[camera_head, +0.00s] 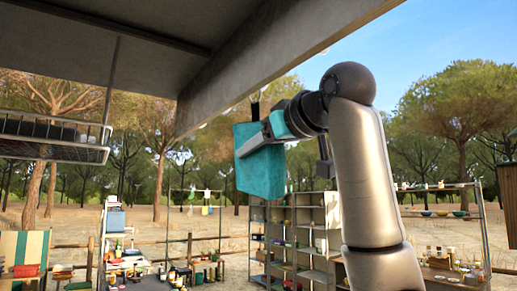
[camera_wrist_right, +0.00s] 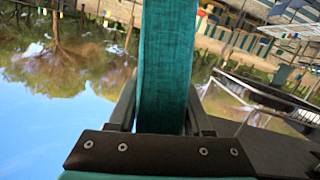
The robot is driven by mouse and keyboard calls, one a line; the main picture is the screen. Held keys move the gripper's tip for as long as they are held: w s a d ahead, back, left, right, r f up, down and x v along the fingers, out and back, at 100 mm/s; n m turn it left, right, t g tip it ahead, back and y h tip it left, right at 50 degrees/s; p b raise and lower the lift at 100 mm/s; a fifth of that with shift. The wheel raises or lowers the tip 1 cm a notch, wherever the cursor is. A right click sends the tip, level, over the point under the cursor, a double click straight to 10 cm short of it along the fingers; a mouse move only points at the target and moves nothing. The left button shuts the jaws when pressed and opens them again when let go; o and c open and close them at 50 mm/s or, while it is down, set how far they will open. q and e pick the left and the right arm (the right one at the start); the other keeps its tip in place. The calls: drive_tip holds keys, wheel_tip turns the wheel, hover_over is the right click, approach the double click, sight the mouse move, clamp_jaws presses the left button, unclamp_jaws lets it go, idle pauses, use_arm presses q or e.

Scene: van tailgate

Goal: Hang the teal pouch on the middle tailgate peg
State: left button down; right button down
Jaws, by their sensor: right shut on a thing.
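The teal pouch (camera_head: 262,175) hangs upright in the head view, just below the edge of the raised tailgate (camera_head: 240,75). My right gripper (camera_head: 262,138) is shut on the pouch near its upper part. In the right wrist view the pouch (camera_wrist_right: 168,60) fills the space between the two fingers (camera_wrist_right: 160,110). A short dark piece (camera_head: 255,109) sticks up above the pouch; I cannot tell whether it is its loop or a peg. Small pale marks show along the tailgate edge, but the middle peg is not clear. My left gripper is not in view.
A wire rack (camera_head: 50,140) hangs at the left under the roof. Behind, well apart from the pouch, stand shelves (camera_head: 295,235) and a table with bottles (camera_head: 440,265). Open air lies to the right of my right arm.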

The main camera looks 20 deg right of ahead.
idle(0.3)
drive_tip(key=shift+c, duration=1.2)
unclamp_jaws()
drive_tip(key=b+v, duration=0.5)
drive_tip(key=v, duration=1)
drive_tip(key=shift+s+b, duration=0.2)
drive_tip(key=shift+b, duration=0.15)
